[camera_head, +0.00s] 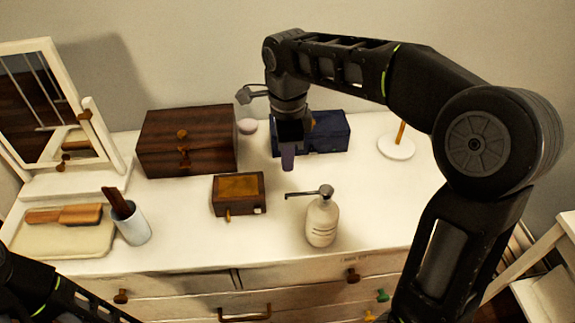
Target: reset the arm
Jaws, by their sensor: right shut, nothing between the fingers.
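My right arm comes in from the right and bends over the white dresser top. Its gripper (288,157) points down above the dresser, in front of a dark blue box (328,134). The fingers are shut with nothing between them. It is behind the pump bottle (322,219) and to the right of the small wooden box (238,193). My left arm shows only in part at the lower left corner; its gripper is outside the picture.
The white dresser (200,245) also holds a large dark wooden box (187,141), a mirror (48,105), a cup with a brush handle (130,222), a tray (70,241) with a brush, and a round white stand (396,147). The right front of the top is clear.

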